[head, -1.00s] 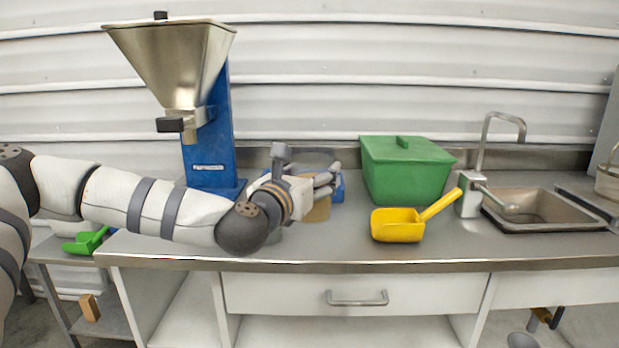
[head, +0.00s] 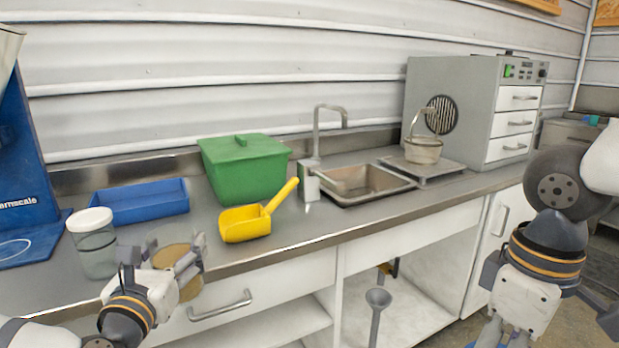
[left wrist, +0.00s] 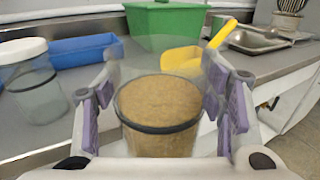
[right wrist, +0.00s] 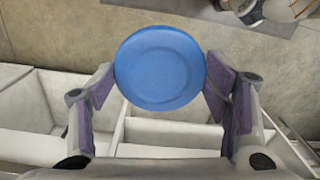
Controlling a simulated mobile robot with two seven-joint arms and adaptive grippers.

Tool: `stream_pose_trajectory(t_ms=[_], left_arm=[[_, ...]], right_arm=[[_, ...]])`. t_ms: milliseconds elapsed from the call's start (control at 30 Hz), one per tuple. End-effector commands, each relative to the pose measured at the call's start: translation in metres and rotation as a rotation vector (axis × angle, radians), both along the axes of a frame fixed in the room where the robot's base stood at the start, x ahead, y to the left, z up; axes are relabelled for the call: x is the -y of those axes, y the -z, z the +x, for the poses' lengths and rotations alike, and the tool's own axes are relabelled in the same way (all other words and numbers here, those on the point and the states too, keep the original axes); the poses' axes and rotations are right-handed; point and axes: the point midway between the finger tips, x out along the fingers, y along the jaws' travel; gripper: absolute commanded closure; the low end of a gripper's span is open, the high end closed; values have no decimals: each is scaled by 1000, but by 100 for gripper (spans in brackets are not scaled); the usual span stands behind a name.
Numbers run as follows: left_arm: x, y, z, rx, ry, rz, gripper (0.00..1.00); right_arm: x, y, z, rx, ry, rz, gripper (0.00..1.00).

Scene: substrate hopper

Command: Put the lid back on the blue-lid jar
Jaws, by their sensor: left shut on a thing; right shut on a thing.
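The open clear jar (left wrist: 160,115) holds tan granular stuff and has a dark band around it. My left gripper (head: 188,262) is shut around its sides, and in the left wrist view the jar stands upright between the pads. In the head view the jar shows at the counter's front edge; I cannot tell whether it touches the counter. The round blue lid (right wrist: 160,68) is in my right gripper (right wrist: 160,85), held by its edges above the floor and open cabinet. In the head view my right gripper (head: 498,338) is at the bottom right, with the lid out of frame.
A white-lidded jar (head: 95,250) stands left of the held jar. A blue tray (head: 140,203), green bin (head: 245,170) and yellow scoop (head: 248,224) lie behind. A sink (head: 365,187) and grey cabinet (head: 455,110) are farther right. The counter's front strip before the sink is clear.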

Motion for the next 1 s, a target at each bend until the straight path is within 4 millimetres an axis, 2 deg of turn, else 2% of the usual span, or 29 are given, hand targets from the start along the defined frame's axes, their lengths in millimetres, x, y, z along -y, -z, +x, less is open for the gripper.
stream_pose_trajectory(t_ms=[33, 100, 200, 300, 400, 867, 1000], left_arm=[[18, 21, -15, -10, 25, -3, 87], [38, 42, -37, -9, 49, -6, 87], [59, 63, -66, -4, 70, -6, 87], [71, 74, -89, -1, 76, -6, 87], [76, 79, -101, 3, 74, -4, 87], [77, 80, -103, 5, 72, 0, 87], [87, 81, -104, 6, 130, 0, 87]], right_arm=[[-6, 15, -1, -8, 102, -9, 44], [-14, 35, -1, -7, 258, -12, 44], [-23, 58, -2, -1, 451, -15, 44], [-28, 73, -3, 8, 590, -15, 44], [-30, 81, -3, 13, 666, -12, 44], [-31, 83, -3, 14, 688, -9, 44], [-31, 83, -3, 14, 688, -9, 44]])
